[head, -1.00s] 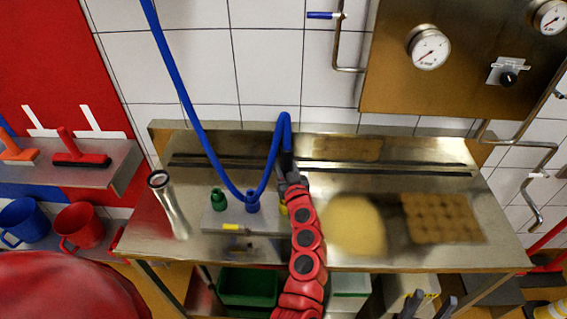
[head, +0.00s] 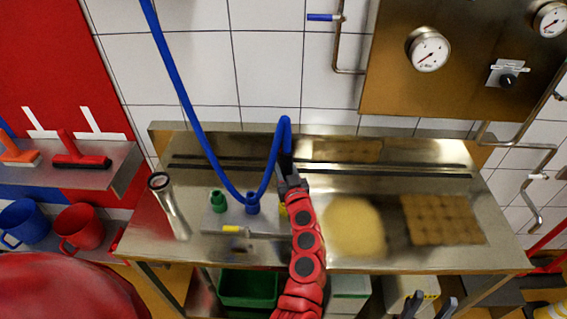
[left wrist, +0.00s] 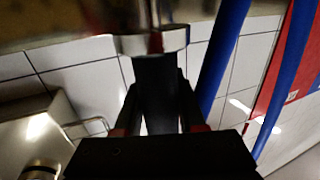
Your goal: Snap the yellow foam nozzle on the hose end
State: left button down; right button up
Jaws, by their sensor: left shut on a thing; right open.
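The blue hose (head: 178,80) hangs from the upper left, dips past the nozzles, loops up and comes down into my left gripper (head: 290,182). That gripper is shut on the hose end, which is mostly hidden by the jaws. In the left wrist view, a metal fitting (left wrist: 150,42) shows at the dark fingers, with the blue hose (left wrist: 222,55) beside them. The yellow foam nozzle (head: 283,209) stands just left of my left arm, which partly covers it. Whether it touches the hose end I cannot tell. My right gripper (head: 431,304) is open and empty at the bottom edge.
A green nozzle (head: 218,202) and a blue nozzle (head: 252,203) stand on a plate (head: 211,222) on the steel table (head: 390,262). A metal tube (head: 170,208) stands left. A pale round cheese (head: 353,228) and a mould grid (head: 442,219) lie right of my left arm.

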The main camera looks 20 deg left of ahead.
pick_arm(q)
jog(key=shift+r, duration=0.1)
dwell(0.6)
jog(key=shift+p, duration=0.5)
dwell(0.4)
jog(key=shift+p, duration=0.4)
jog(key=shift+f+b, duration=1.15)
jog(key=shift+f, duration=1.1)
jog(key=shift+r+p, duration=4.6)
jog(key=shift+p, duration=0.9)
